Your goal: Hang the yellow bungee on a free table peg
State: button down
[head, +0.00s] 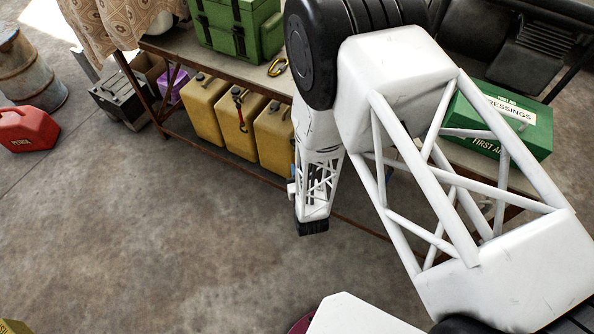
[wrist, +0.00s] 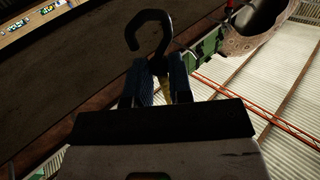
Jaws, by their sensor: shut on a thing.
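The yellow bungee (wrist: 165,88) shows in the wrist view as a short yellow strip between the fingers. Its open black hook (wrist: 150,32) stands up beyond the fingertips. My gripper (wrist: 160,72) is shut on it, below the table's brown edge. In the head view my own arm hides the fingers and the bungee. The table (head: 180,50) runs across the top of the head view. A red hanging item (head: 239,110) is at its front edge; a small red part also shows at the top of the wrist view.
Yellow jerrycans (head: 205,108) stand under the table. A green case (head: 235,28), a yellow carabiner (head: 277,66) and a green first aid box (head: 505,120) are on top. A red petrol can (head: 27,128) is at left.

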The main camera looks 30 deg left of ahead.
jog(key=w+f, duration=0.2)
jog(key=w, duration=0.6)
dwell(1.4)
dwell(0.6)
jog(key=c, duration=0.9)
grip_release()
jog(key=shift+c, duration=0.2)
jog(key=v, duration=0.7)
jog(key=shift+s+d, duration=0.25)
jog(key=shift+s, duration=0.05)
